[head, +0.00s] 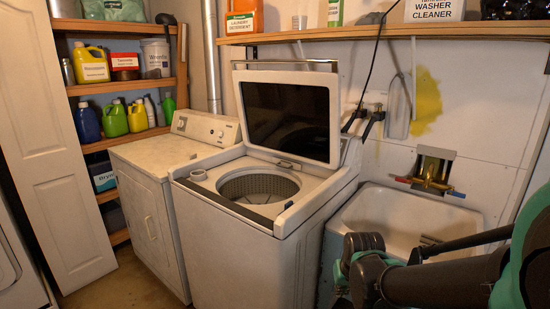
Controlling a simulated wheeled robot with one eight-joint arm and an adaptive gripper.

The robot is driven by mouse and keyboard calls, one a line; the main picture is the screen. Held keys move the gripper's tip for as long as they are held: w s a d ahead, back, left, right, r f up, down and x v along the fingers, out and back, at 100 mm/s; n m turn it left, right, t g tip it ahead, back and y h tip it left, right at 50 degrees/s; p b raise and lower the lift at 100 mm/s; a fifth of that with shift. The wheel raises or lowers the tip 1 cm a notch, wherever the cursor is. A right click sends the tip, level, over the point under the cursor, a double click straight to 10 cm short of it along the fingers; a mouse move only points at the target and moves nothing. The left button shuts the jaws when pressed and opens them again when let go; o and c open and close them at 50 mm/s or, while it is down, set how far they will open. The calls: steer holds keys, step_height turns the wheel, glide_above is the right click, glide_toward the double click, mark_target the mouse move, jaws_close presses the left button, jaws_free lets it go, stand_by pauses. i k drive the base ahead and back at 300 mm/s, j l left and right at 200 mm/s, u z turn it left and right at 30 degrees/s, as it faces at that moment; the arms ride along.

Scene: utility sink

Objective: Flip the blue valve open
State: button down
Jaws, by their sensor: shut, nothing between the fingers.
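The blue valve (457,194) is a small blue handle on the right side of the brass faucet fitting (434,172) above the sink. A matching red handle (404,180) sticks out on the left side. My gripper (364,240) is black and shut, with nothing held. It shows in front of the sink's left front part, lower and to the left of the blue valve, and well apart from it. My arm reaches in from the right edge and covers part of the sink.
The white utility sink (365,205) stands against the wall. A washing machine (240,250) with its lid (288,112) raised is left of it, beside a dryer (150,220). A shelf (300,35) runs above. Hoses and taps (372,122) hang behind the washer.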

mark_target(450, 191)
steer(key=z, duration=1.2)
steer(key=i+l, duration=0.25)
steer(key=l, duration=0.2)
steer(key=i+l, duration=0.25)
steer(key=l, duration=0.2)
steer(key=i+l, duration=0.25)
steer(key=l, duration=0.2)
